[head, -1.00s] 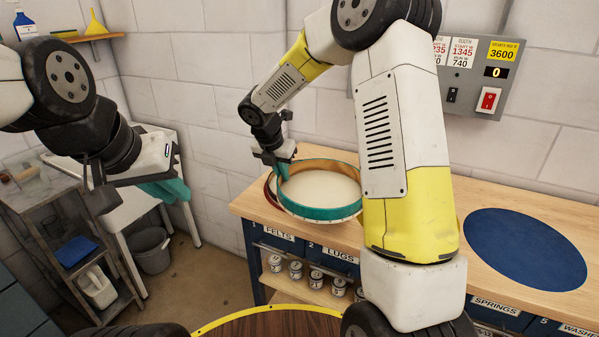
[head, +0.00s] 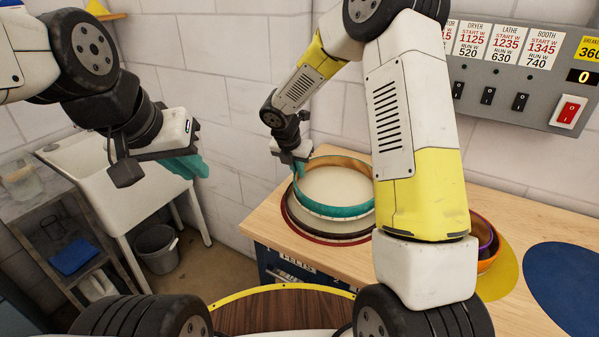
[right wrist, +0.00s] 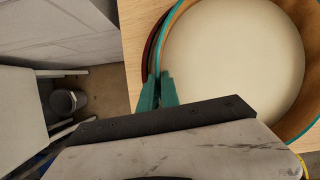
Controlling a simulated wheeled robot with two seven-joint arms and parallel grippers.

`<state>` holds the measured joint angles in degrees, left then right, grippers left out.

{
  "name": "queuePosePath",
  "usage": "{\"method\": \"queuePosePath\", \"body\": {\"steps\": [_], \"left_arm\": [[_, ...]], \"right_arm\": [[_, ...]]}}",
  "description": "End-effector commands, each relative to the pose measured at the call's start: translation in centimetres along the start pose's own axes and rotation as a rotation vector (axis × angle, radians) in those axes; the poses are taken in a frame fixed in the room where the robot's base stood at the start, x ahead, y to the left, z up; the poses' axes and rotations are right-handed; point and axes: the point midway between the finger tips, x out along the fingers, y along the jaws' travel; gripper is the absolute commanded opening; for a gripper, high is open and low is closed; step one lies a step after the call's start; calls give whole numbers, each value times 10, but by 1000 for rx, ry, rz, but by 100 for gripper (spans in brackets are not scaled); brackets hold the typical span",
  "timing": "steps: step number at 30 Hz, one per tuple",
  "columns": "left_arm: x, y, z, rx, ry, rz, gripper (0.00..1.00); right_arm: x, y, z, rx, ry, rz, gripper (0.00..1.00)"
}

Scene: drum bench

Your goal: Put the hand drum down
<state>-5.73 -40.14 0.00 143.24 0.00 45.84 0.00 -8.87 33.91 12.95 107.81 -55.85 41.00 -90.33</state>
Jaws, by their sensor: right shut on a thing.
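The hand drum (head: 335,188) is a round frame with a teal outer wall, a tan inner wall and a pale skin. It is at the bench's left end, above a dark ring with a red edge (head: 293,228); I cannot tell whether they touch. My right gripper (head: 299,166) is shut on the drum's left rim. In the right wrist view its teal fingers (right wrist: 158,90) pinch the wall, and the pale skin (right wrist: 235,55) fills the upper right. My left gripper (head: 192,163), with teal fingers, hangs away from the bench near the sink; its finger gap is not clear.
On the wooden bench (head: 400,262), an orange bowl-like thing (head: 489,262) is partly behind my right arm, on a yellow disc (head: 503,285). A blue disc (head: 565,285) lies further right. A switch panel (head: 520,75) hangs on the wall. A sink (head: 110,180) and bucket (head: 156,247) are left.

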Motion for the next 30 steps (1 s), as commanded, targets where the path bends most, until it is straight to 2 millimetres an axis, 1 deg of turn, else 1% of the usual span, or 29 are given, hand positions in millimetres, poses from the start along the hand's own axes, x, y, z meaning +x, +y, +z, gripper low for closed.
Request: {"method": "queuePosePath", "body": {"steps": [5,9,12,20,26,27,30], "left_arm": [[0,0,0,0,0,0,15],[0,0,0,0,0,0,15],[0,0,0,0,-1,0,15],[0,0,0,0,-1,0,15],[0,0,0,0,0,0,15],[0,0,0,0,0,0,15],[0,0,0,0,-1,0,15]], "right_arm": [[12,1,-5,-2,-1,0,0],[31,1,-13,-2,0,-2,0],[40,1,-17,-1,0,-1,0],[41,2,-17,0,-1,0,0],[46,2,-19,0,-1,1,0],[46,2,-19,1,0,1,14],[46,2,-19,1,0,1,15]]}}
